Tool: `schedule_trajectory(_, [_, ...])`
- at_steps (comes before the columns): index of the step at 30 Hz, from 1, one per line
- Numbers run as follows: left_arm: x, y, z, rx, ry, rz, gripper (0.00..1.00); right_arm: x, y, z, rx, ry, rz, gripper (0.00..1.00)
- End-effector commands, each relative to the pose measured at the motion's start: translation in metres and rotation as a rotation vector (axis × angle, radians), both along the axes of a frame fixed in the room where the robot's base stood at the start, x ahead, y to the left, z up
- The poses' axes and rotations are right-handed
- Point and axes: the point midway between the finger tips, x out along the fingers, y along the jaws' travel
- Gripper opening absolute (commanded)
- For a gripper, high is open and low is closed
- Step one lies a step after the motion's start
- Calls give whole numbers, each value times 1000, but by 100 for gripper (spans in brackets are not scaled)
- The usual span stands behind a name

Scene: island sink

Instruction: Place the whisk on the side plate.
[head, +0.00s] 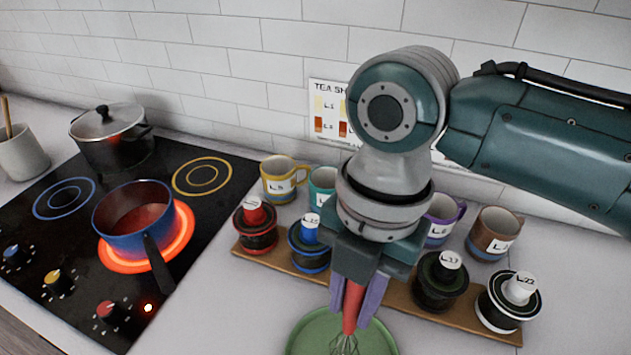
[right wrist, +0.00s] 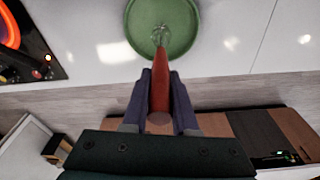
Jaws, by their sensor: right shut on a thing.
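The whisk (head: 352,303) has a red handle and a thin wire head. My right gripper (head: 351,314) is shut on its handle, with a purple finger on each side. The wire head points down over the green side plate (head: 304,336), which is cut off by the bottom edge of the head view. In the right wrist view the whisk's red handle (right wrist: 160,93) runs between the fingers and its wires show over the plate (right wrist: 138,30). I cannot tell whether the wires touch the plate. My left gripper is not in view.
A wooden board (head: 400,297) with several labelled jars lies behind the plate, with labelled mugs such as the yellow one (head: 279,187) behind it. On the left, a blue pan (head: 125,238) sits on a glowing red burner, its handle toward the front. Counter left of the plate is clear.

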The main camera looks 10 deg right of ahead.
Motion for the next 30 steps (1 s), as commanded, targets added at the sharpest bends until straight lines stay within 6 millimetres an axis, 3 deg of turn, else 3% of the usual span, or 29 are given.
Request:
schedule_trajectory(1, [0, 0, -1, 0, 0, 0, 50, 0, 0, -1, 0, 0, 0, 29])
schedule_trajectory(9, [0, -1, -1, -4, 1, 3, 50, 0, 0, -1, 0, 0, 0, 57])
schedule_trajectory(19, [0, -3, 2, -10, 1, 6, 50, 1, -1, 7, 1, -2, 0, 57])
schedule_trajectory(30, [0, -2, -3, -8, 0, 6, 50, 10, -8, 83, 1, -6, 0, 57])
